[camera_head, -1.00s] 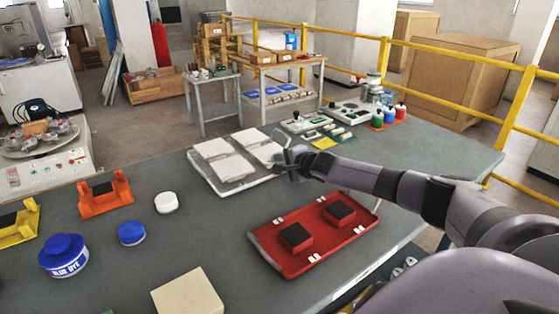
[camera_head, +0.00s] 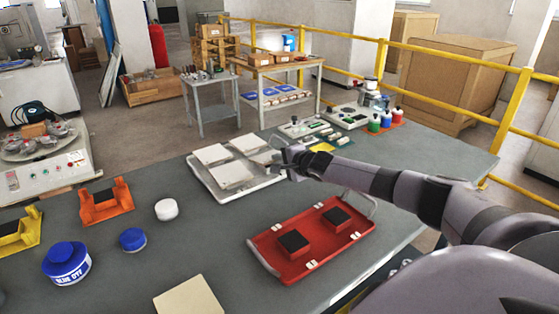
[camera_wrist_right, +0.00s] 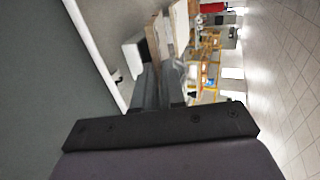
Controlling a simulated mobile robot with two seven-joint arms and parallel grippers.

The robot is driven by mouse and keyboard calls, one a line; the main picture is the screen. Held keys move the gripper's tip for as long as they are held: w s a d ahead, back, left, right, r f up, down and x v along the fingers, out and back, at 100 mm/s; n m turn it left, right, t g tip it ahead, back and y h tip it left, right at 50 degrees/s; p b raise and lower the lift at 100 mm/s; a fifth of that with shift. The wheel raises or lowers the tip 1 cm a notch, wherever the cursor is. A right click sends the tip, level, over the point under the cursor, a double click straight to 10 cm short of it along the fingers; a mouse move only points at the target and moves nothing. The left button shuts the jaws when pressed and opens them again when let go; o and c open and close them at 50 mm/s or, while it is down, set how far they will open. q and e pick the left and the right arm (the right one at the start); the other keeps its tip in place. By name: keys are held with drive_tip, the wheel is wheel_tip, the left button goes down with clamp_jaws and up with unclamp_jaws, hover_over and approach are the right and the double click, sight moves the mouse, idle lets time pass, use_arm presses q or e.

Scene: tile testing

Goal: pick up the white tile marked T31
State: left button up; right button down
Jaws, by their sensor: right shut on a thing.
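A white tray (camera_head: 199,176) on the grey table holds several white square tiles in two rows, including a back-left tile (camera_head: 211,154), a back-right tile (camera_head: 248,143) and a front-left tile (camera_head: 232,174). My right gripper (camera_head: 283,160) is at the tray's right side, shut on the edge of the front-right white tile (camera_head: 264,158). In the right wrist view its two fingers (camera_wrist_right: 160,82) are close together, with pale slabs beyond them. I cannot read the T31 mark on any tile. It is unclear whether the held tile is off the tray. My left gripper is out of view.
A red tray (camera_head: 283,262) with two black-topped blocks lies in front of my right arm. An orange holder (camera_head: 105,203), a white lid (camera_head: 166,209) and a blue dye jar (camera_head: 67,260) stand to the left. Coloured bottles (camera_head: 386,120) stand at the back right.

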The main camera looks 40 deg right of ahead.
drive_tip(key=shift+s+f, duration=0.15)
drive_tip(key=shift+s+a, duration=0.1)
drive_tip(key=shift+s, duration=0.4)
drive_tip(key=p+v, duration=0.1)
drive_tip(key=v, duration=1.3)
